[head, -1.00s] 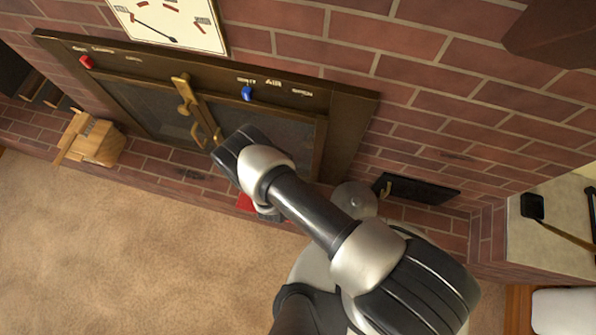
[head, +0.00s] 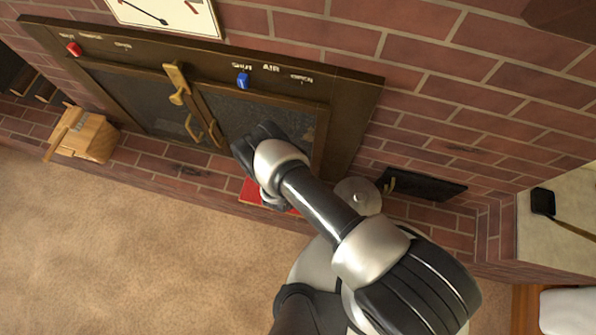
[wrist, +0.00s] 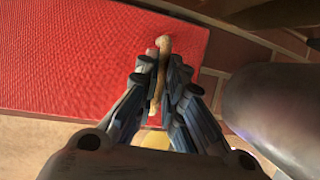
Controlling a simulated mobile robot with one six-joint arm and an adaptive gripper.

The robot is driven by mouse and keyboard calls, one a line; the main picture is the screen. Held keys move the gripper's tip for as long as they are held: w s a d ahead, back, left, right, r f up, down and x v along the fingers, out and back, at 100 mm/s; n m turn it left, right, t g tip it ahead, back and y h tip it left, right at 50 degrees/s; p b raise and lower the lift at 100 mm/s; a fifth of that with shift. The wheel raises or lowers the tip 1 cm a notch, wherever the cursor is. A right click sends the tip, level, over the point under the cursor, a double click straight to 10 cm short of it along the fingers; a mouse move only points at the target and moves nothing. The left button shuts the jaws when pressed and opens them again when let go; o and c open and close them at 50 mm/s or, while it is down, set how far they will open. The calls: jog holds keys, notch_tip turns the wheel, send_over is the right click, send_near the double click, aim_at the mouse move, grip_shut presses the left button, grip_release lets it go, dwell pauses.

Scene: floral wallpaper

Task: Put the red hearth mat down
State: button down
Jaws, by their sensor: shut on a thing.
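The red hearth mat (wrist: 75,55) fills the upper left of the wrist view, flat and textured. A narrow tan piece (wrist: 164,44) shows at the mat, between the fingers of my gripper (wrist: 162,72). The fingers are shut on this piece, which looks like a grip or tab of the mat. In the head view only a small red part of the mat (head: 252,190) shows, at the front edge of the brick hearth, with my arm hiding the rest. My fingertips are hidden there. I cannot tell whether the mat touches the surface under it.
A dark stove front with brass handles (head: 180,85) stands behind the brick hearth (head: 165,172). A black shovel-like object (head: 425,186) lies at the right. The tan carpet (head: 130,260) is clear in front.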

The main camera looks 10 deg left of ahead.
jog(key=c, duration=1.7)
grip_release()
jog(key=p+v, duration=0.5)
jog(key=v, duration=0.7)
jog(key=shift+s, duration=0.1)
